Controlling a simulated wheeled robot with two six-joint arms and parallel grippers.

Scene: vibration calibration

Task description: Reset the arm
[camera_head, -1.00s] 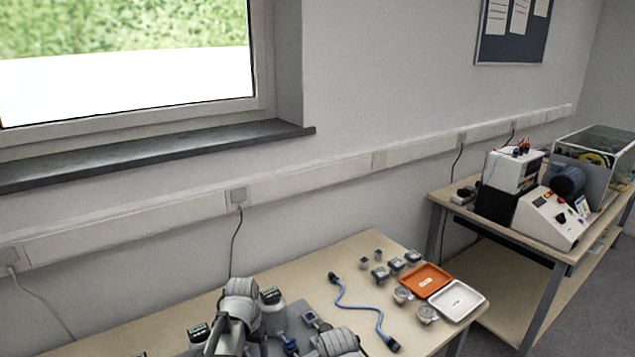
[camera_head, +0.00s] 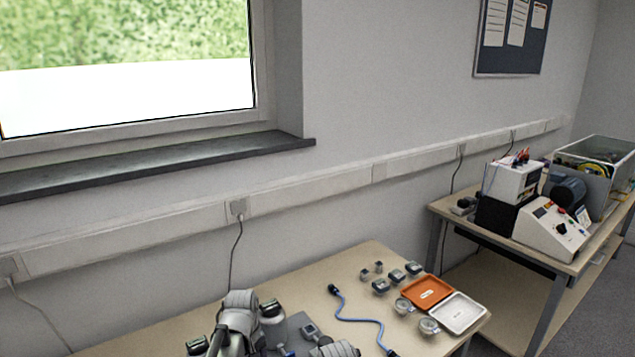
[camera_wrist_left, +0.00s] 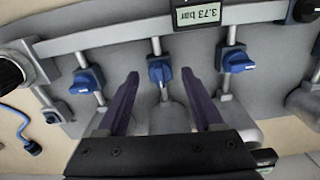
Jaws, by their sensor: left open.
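My left arm (camera_head: 238,312) reaches in at the bottom of the head view, over the near table; its fingertips are hard to make out there. In the left wrist view my left gripper (camera_wrist_left: 163,102) is open, with two dark purple fingers wide apart and nothing between them. A blue valve handle (camera_wrist_left: 159,70) on a grey manifold (camera_wrist_left: 190,38) shows just beyond the gap between the fingers. Another blue valve (camera_wrist_left: 235,60) is to the right and one (camera_wrist_left: 86,80) to the left. A grey rounded part (camera_head: 335,349) is cut off at the bottom edge; my right gripper does not show.
A digital gauge (camera_wrist_left: 199,13) reads 3.73 bar. On the table (camera_head: 330,268) lie a blue cable (camera_head: 358,319), several small gauges and fittings, an orange tray (camera_head: 427,293) and a white tray (camera_head: 458,313). A second table (camera_head: 470,218) at right bears instruments (camera_head: 550,230).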

